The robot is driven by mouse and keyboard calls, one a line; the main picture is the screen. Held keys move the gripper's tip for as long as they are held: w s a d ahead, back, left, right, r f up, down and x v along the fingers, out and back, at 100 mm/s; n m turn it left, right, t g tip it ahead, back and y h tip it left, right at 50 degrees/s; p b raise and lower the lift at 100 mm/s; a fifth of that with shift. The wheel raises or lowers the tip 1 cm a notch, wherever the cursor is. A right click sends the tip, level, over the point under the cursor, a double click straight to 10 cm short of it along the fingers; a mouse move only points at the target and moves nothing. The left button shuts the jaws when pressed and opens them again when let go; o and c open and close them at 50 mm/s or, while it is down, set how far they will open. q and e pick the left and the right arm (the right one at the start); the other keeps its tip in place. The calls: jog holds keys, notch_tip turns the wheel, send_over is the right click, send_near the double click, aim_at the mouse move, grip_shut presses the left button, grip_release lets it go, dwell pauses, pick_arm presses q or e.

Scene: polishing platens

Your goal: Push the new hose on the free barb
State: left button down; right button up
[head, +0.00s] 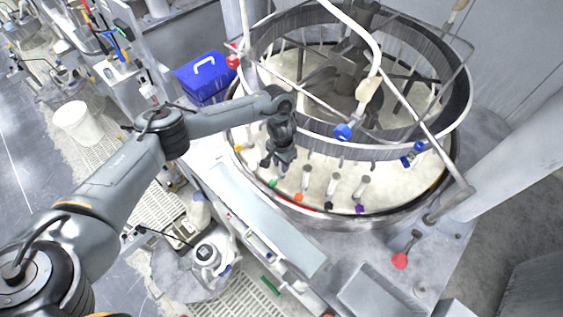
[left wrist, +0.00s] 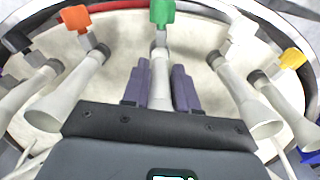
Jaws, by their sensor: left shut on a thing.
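My left gripper (head: 275,162) reaches down over the near rim of the round platen machine. It also shows in the left wrist view (left wrist: 160,88), with its two grey-purple fingers on either side of a slim pale tube (left wrist: 160,65), shut on it. I cannot tell which piece is the new hose or which barb is free. The tube's near end is hidden behind my gripper body. My right gripper is not in view.
Similar pale tubes stand on both sides, with an orange tab (left wrist: 75,17), a white tab (left wrist: 242,29) and a yellow tab (left wrist: 292,58). The metal ring (head: 400,152) stands close behind my gripper. A blue box (head: 202,77) is at the left.

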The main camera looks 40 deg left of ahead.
pick_arm(q)
jog(key=shift+f+b, duration=0.35)
jog(key=shift+f, duration=0.45)
jog(key=c, duration=0.8)
grip_release()
